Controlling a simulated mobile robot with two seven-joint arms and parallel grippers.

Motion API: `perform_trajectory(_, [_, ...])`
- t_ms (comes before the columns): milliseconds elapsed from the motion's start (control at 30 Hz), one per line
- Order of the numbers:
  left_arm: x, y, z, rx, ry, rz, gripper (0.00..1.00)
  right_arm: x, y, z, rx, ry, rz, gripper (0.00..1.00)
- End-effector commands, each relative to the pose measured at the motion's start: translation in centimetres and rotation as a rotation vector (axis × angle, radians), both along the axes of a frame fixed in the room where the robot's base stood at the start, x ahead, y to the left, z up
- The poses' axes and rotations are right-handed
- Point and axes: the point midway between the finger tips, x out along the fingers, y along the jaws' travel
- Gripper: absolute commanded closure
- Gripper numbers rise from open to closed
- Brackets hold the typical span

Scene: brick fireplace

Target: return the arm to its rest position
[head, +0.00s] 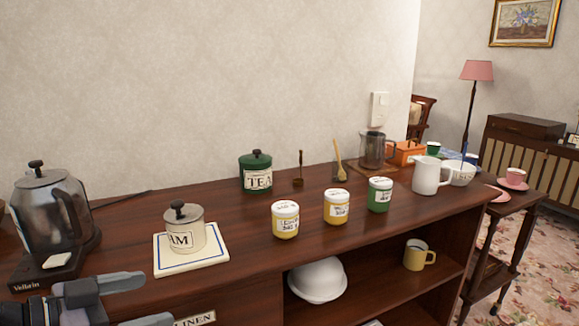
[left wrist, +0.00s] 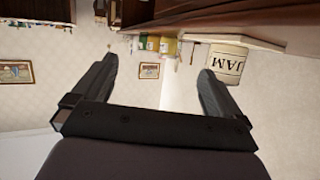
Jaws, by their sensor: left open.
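My left gripper (head: 142,301) is at the lower left of the head view, in front of the sideboard's front edge, with its fingers pointing right. Its two fingers are apart with nothing between them; they also show in the left wrist view (left wrist: 158,68). The nearest item is a cream lidded jam pot (head: 186,232) on a white, blue-edged tile (head: 190,263), beyond the gripper and apart from it. The jam pot shows upside down in the left wrist view (left wrist: 228,65). My right gripper is not in view.
The dark wooden sideboard (head: 240,262) carries a kettle (head: 45,212) at left, a green tea tin (head: 256,178), several labelled jars and a white jug (head: 427,177). Its shelves hold a white bowl (head: 318,280) and yellow mug (head: 417,256). A side table (head: 505,208) stands right.

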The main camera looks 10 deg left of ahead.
Motion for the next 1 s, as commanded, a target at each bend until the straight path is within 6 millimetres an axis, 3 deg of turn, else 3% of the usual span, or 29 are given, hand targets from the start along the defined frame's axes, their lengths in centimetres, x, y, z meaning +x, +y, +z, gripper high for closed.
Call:
perform_trajectory(100, [0.5, -2.3, -1.3, -0.029, -0.022, -0.032, 0.0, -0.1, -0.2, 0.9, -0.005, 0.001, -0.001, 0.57])
perform_trajectory(300, [0.9, -5.1, -4.0, -0.065, -0.059, -0.024, 0.0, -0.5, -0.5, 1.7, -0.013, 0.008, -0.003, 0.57])
perform_trajectory(567, [0.3, -6.9, -8.2, -0.089, -0.056, 0.082, 0.0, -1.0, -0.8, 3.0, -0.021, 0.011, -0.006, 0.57])
perform_trajectory(767, [-1.6, -7.1, -12.5, -0.072, 0.006, 0.208, 0.0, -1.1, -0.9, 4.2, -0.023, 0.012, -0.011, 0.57])
perform_trajectory(1000, [-6.4, -6.8, -18.5, -0.002, 0.151, 0.366, 0.0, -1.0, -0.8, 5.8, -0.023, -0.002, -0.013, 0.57])
